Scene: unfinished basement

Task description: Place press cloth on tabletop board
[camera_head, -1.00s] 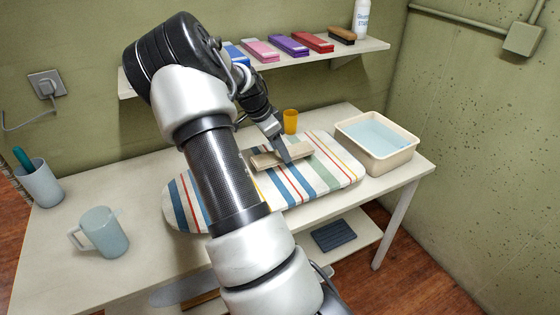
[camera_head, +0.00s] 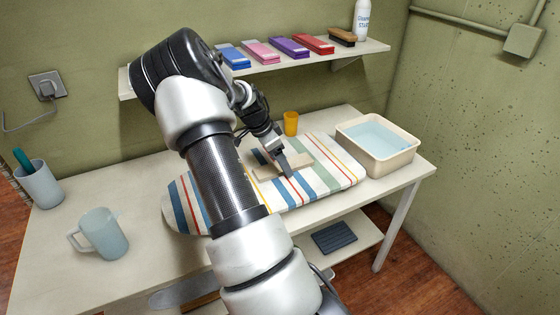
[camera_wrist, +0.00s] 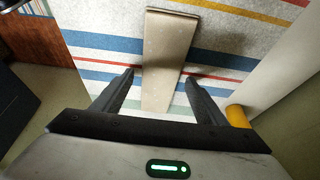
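The press cloth, a beige folded piece (camera_head: 297,163), lies across the striped tabletop board (camera_head: 340,177) near its middle. My gripper (camera_head: 288,173) is low over the board at the cloth. In the wrist view, the cloth (camera_wrist: 168,45) runs lengthwise between the two fingers of my gripper (camera_wrist: 160,77). The fingers are spread, with visible gaps on both sides of the cloth. The board (camera_wrist: 110,43) shows beneath it with blue, red and yellow stripes. My arm hides part of the board's left side in the head view.
A yellow cup (camera_head: 291,123) stands behind the board, and a water basin (camera_head: 376,142) to its right. A blue mug (camera_head: 103,233) and a holder (camera_head: 39,184) stand at left. A wall shelf (camera_head: 215,75) holds several coloured boxes.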

